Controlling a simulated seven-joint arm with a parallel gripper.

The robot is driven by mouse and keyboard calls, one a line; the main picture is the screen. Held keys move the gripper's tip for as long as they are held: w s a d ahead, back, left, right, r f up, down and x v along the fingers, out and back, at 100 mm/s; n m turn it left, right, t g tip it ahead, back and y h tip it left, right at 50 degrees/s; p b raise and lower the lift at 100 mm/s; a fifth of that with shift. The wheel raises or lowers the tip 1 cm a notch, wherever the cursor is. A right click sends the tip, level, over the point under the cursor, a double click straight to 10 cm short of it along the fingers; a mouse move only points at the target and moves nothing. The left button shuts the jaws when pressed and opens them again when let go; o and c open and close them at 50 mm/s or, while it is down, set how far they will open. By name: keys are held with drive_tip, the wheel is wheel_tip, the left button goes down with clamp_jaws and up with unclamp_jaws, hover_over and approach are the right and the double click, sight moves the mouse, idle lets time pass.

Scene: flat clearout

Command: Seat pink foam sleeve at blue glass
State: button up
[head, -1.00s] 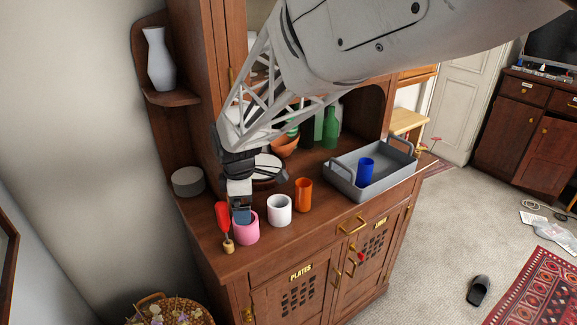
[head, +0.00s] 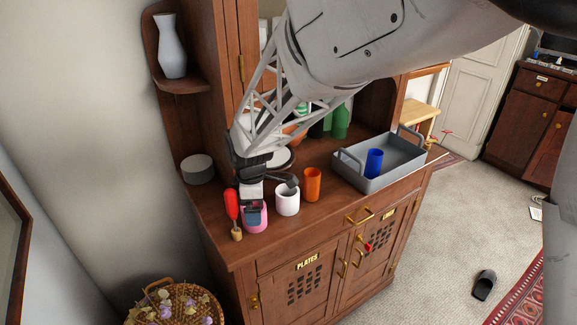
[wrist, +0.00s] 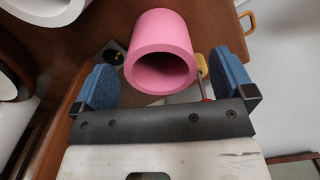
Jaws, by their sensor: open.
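The pink foam sleeve (head: 256,224) stands on the counter near its front left corner. In the wrist view the sleeve (wrist: 160,48) is a hollow pink cylinder with its open end facing the camera. My gripper (head: 270,198) is open, and its blue fingertips (wrist: 166,80) are to either side of the sleeve, not closed on it. Whether either finger touches it I cannot tell. The blue glass (head: 374,162) stands upright in the grey tray, farther right, with its lower part partly hidden by the tray wall.
The grey tray (head: 384,185) has raised handles. Green bottles (head: 341,121) stand behind.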

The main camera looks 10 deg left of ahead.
drive_tip(key=shift+f, duration=1.55)
drive_tip(key=shift+c, duration=0.5)
drive_tip(key=c, duration=0.9)
drive_tip(key=shift+r, duration=0.2)
wheel_tip(320, 180, up, 18)
drive_tip(key=shift+f, duration=0.15)
